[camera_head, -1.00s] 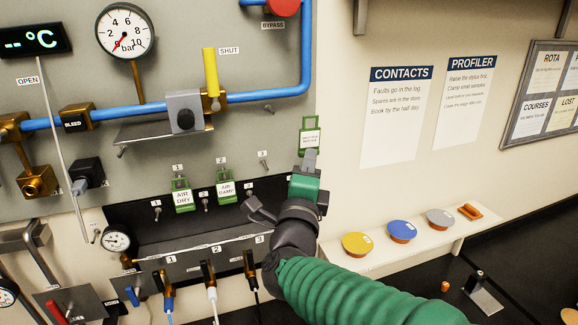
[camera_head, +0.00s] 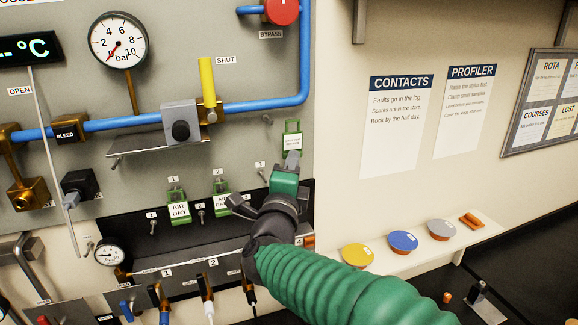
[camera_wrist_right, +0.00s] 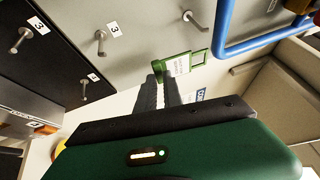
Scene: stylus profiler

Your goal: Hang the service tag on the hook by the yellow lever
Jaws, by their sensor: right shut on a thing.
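The service tag (camera_head: 292,140) is a white label in a green frame with an open loop at its top. My right gripper (camera_head: 290,160) is shut on its lower end and holds it upright. The tag (camera_wrist_right: 177,66) also shows beyond the fingers in the right wrist view. The yellow lever (camera_head: 207,82) stands upright on the blue pipe, up and left of the tag. A metal hook (camera_head: 267,119) sticks out of the grey panel right of the lever, left of and slightly above the tag; it also shows in the wrist view (camera_wrist_right: 195,20), apart from the tag. My left gripper is not in view.
Two green tags, AIR DRY (camera_head: 179,210) and AIR DAMP (camera_head: 221,202), hang below on the dark strip with numbered pegs. A blue pipe (camera_head: 305,55) runs down the panel's right side. A shelf (camera_head: 452,257) with coloured discs lies at right.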

